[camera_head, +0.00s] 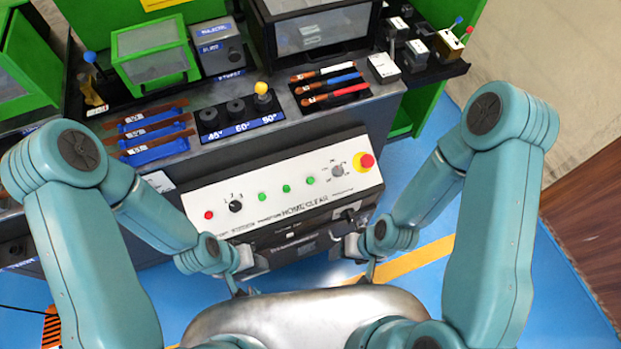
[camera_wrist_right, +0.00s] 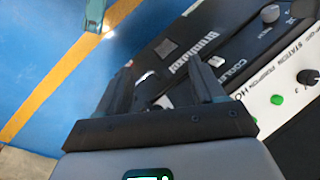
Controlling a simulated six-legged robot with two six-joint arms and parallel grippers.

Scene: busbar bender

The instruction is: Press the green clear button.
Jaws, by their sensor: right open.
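The white control panel (camera_head: 285,190) carries a row of three green buttons. The rightmost green button (camera_head: 310,180) sits closest above the word CLEAR in the printed lettering; the small print is hard to read. My right gripper (camera_head: 370,270) hangs below and in front of the panel, apart from the buttons. In the right wrist view, its two dark fingers (camera_wrist_right: 162,88) are spread with nothing held between them.
The panel also has a red button (camera_head: 209,215), a black knob (camera_head: 235,206), a grey rotary switch (camera_head: 338,171) and a red emergency stop (camera_head: 366,160) on yellow. Behind it is a grey bench (camera_head: 375,112) with tools.

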